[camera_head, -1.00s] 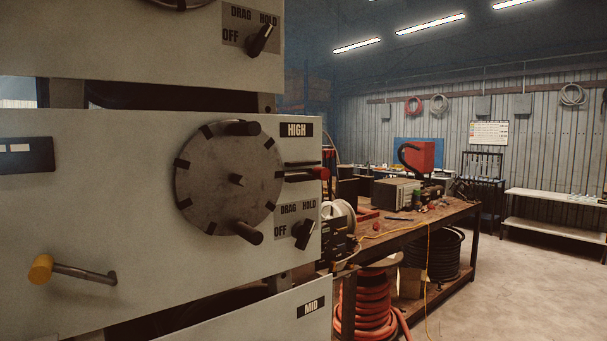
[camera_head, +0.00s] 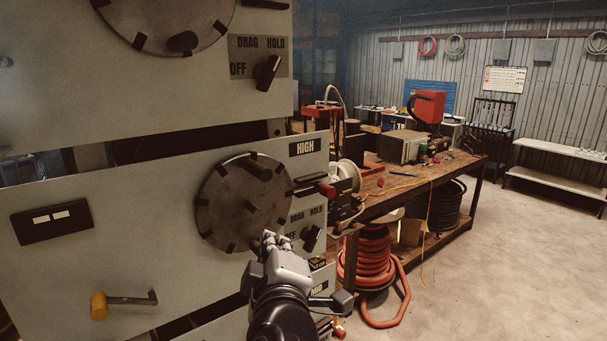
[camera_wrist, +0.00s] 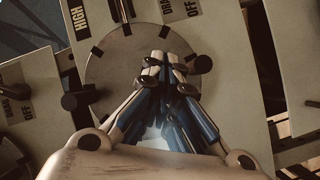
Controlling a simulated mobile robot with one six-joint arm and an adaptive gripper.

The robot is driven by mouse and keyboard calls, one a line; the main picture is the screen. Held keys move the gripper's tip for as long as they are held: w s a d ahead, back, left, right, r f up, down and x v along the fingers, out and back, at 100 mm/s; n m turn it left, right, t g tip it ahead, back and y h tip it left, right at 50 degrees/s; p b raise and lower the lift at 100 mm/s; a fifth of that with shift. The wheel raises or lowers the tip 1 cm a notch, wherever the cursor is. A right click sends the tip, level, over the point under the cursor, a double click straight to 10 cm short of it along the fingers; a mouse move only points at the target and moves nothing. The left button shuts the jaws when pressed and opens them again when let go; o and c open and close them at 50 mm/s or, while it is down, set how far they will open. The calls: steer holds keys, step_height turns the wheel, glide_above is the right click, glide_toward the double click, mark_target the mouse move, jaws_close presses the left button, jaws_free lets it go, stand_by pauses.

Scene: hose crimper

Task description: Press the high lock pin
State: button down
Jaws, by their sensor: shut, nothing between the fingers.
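The HIGH panel (camera_head: 140,230) carries a round dark disk (camera_head: 235,205) with pegs and black tabs on its rim. A dark pin with a red end (camera_head: 326,190) sticks out at the panel's right edge, beside the disk; I cannot tell for certain that it is the lock pin. My gripper (camera_head: 274,240) is shut and empty in front of the disk's lower right edge, and hides part of it. In the wrist view my closed fingertips (camera_wrist: 163,62) overlap the disk (camera_wrist: 112,72), near a black peg (camera_wrist: 201,64). I cannot tell whether they touch it.
A black DRAG/HOLD/OFF knob (camera_head: 312,238) is right of the disk. A yellow-ended crank (camera_head: 99,305) juts out at lower left. Another panel (camera_head: 120,100) stands above. A workbench (camera_head: 410,190) and coiled red hose (camera_head: 370,260) are to the right; open floor lies beyond.

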steer(key=r+h, duration=0.1)
steer(key=d+r+n+h+p, duration=0.1)
steer(key=h, duration=0.1)
steer(key=n+t+h+p, duration=0.1)
steer(key=shift+s+d+r+h, duration=0.2)
steer(key=shift+s+r+h, duration=0.15)
steer(key=shift+r+h, duration=0.05)
steer(key=shift+w, duration=0.1)
steer(key=w+d, duration=0.5)
steer(key=w, duration=0.7)
steer(key=shift+d, duration=0.1)
